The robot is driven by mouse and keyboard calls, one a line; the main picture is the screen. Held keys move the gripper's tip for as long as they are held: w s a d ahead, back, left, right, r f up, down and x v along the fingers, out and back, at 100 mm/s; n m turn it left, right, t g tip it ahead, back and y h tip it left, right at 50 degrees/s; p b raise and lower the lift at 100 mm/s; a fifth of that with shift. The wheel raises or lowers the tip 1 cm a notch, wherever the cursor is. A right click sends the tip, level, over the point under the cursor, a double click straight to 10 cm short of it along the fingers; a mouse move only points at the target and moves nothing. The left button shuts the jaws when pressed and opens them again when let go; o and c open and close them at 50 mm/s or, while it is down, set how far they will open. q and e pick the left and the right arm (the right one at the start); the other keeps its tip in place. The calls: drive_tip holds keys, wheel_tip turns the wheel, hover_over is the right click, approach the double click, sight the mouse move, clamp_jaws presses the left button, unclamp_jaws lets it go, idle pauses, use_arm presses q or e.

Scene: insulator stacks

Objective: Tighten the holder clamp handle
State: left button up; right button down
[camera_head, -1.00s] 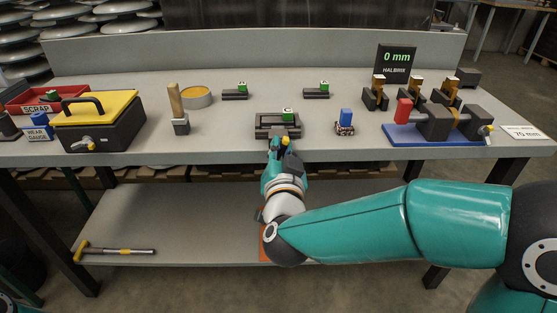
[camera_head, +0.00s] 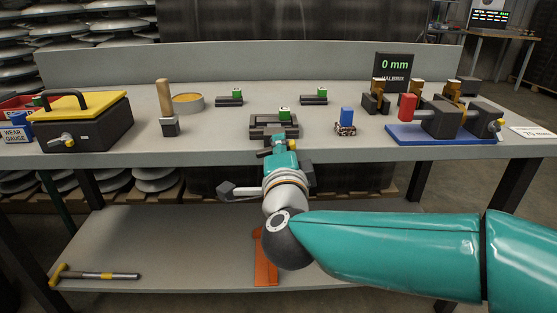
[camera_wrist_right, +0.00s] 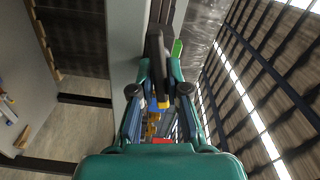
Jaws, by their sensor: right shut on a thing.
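The dark holder (camera_head: 259,131) with a green tag (camera_head: 284,113) stands at the table's front edge, in the middle of the head view. My teal right gripper (camera_head: 281,146) is at its front side, shut on the clamp handle (camera_head: 291,144), of which mainly the yellow tip shows there. In the right wrist view the black handle (camera_wrist_right: 153,70) with its yellow end (camera_wrist_right: 163,104) lies between my two fingers. The gripper hides the clamp's screw, so I cannot tell how tight it is. My left gripper is not in view.
A blue-topped block (camera_head: 346,120) and a blue-based fixture (camera_head: 408,137) stand to the right. A hammer with a wooden handle (camera_head: 163,95) and a yellow-lidded box (camera_head: 88,128) stand to the left. The tabletop behind the holder is partly clear.

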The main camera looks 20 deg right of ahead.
drive_tip(key=shift+d+f+m+b, duration=0.1)
drive_tip(key=shift+f+m+b, duration=0.3)
drive_tip(key=shift+m+b, duration=0.65)
drive_tip(key=shift+m, duration=0.25)
drive_tip(key=c, duration=1.2)
unclamp_jaws()
drive_tip(key=shift+r, duration=0.15)
drive_tip(key=shift+s, duration=0.1)
drive_tip(key=shift+s, duration=0.25)
drive_tip(key=v, duration=1.1)
drive_tip(key=shift+s, duration=0.15)
